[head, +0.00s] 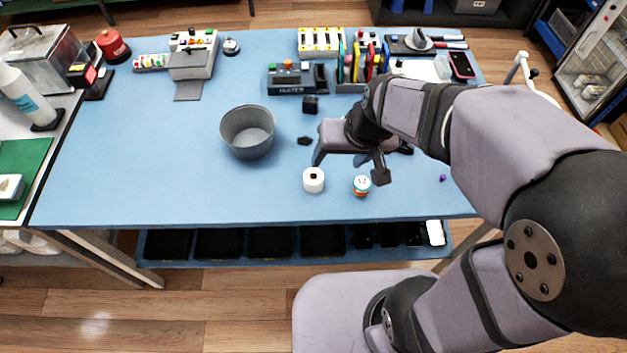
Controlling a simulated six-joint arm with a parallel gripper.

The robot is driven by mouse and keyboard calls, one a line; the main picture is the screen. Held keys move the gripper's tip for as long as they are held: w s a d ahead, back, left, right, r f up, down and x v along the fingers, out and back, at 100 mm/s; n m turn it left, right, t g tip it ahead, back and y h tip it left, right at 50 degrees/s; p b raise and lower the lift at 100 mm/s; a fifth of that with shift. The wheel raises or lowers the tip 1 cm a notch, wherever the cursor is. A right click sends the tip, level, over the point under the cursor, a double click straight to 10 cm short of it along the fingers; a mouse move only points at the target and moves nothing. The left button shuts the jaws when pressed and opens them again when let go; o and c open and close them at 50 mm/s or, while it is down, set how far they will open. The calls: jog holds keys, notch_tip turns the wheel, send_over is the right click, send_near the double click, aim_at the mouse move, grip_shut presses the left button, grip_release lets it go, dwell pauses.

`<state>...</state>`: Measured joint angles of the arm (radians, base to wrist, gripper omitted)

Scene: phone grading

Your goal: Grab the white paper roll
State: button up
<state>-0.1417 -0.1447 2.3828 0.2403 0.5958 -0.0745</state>
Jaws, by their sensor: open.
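The white paper roll (313,180) stands upright on the blue table, near its front edge, with its brown core hole facing up. My gripper (348,166) is above the table, just behind and to the right of the roll in the picture. Its two fingers are spread apart, one on the left and one on the right. I see nothing between them. The gripper appears apart from the roll.
A small jar (361,186) stands right of the roll, close to the right finger. A grey bowl (247,133) stands to the left. Small dark pieces (305,141) lie behind the roll. The blue table (150,165) is clear at left.

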jog(key=w+a+r+m+t+h+b, duration=0.1)
jog(key=w+a+r+m+t+b, duration=0.15)
jog(key=w+a+t, duration=0.45)
jog(key=w+a+r+m+t+h+b, duration=0.1)
jog(key=w+a+m+t+b, duration=0.15)
jog(key=w+a, duration=0.8)
jog(key=s+d+f+m+g+h+b, duration=0.1)
jog(key=s+d+f+m+h, duration=0.15)
jog(key=s+h, duration=0.55)
jog(key=s+d+f+m+g+h+b, duration=0.15)
jog(key=s+m+h, duration=0.35)
jog(key=s, duration=0.5)
jog(key=n+h, duration=0.1)
jog(key=n, duration=0.1)
send_near(305, 182)
jog(key=x, duration=0.3)
jog(key=shift+w+a+r+m, duration=0.1)
jog(key=shift+w+r+m, duration=0.1)
jog(key=shift+w+m, duration=0.05)
jog(key=shift+f, duration=0.35)
jog(key=shift+s+d+r+p+x, duration=0.15)
jog(key=shift+p+x, duration=0.75)
jog(key=shift+x, duration=0.75)
jog(key=shift+s+d+r+p+x, duration=0.15)
jog(key=shift+p+x, duration=0.7)
jog(key=shift+x, duration=0.8)
jog(key=shift+w+d+f, duration=0.1)
jog(key=shift+w+d, duration=0.1)
jog(key=shift+w, duration=0.05)
jog(key=c, duration=1.2)
